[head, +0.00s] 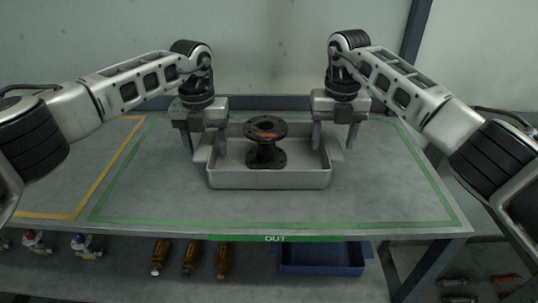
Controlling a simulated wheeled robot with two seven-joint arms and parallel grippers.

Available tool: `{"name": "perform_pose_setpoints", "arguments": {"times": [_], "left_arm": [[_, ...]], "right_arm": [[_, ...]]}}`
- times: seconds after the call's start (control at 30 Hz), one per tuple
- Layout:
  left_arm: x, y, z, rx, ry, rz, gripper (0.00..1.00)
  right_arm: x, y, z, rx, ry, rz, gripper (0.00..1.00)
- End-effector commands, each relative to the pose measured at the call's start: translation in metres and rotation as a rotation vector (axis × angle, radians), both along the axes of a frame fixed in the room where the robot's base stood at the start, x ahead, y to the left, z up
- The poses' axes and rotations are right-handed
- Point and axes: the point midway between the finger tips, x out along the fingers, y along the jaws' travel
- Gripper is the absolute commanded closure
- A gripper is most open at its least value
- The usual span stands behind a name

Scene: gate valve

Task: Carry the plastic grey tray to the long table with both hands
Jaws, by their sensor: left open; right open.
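The grey plastic tray (268,179) sits on a grey table inside a green taped outline. A dark flanged valve part (266,142) stands upright in the tray, with an orange-brown patch on its top. My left gripper (203,141) is open and points down at the tray's left side, its fingers around or beside the left handle. My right gripper (333,136) is open and points down at the tray's right side, near the right handle. Whether the fingers straddle the handles exactly is hard to tell.
The table (400,195) has free room left and right of the tray. An "OUT" label (275,239) marks its front edge. A yellow outline (100,183) lies at left. A lower shelf holds brown bottles (190,257), a blue bin (322,259) and small valves (84,246). A wall stands behind.

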Motion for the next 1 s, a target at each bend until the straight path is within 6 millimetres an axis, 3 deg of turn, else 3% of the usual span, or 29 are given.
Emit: {"name": "perform_pose_setpoints", "arguments": {"times": [0.3,0.5,0.53,1.0], "left_arm": [[0.000,0.000,-0.002,0.000,0.000,-0.001,0.41],[0.000,0.000,-0.001,0.001,0.000,-0.001,0.97],[0.000,0.000,-0.001,0.001,0.000,-0.001,0.99],[0.001,0.000,0.011,-0.001,-0.003,-0.001,0.99]], "right_arm": [[0.000,0.000,-0.002,0.000,0.000,0.001,0.41],[0.000,0.000,-0.002,0.000,0.000,0.001,0.97],[0.000,0.000,-0.002,0.000,0.000,0.001,0.99],[0.001,0.001,0.011,0.001,-0.004,0.001,0.99]]}}
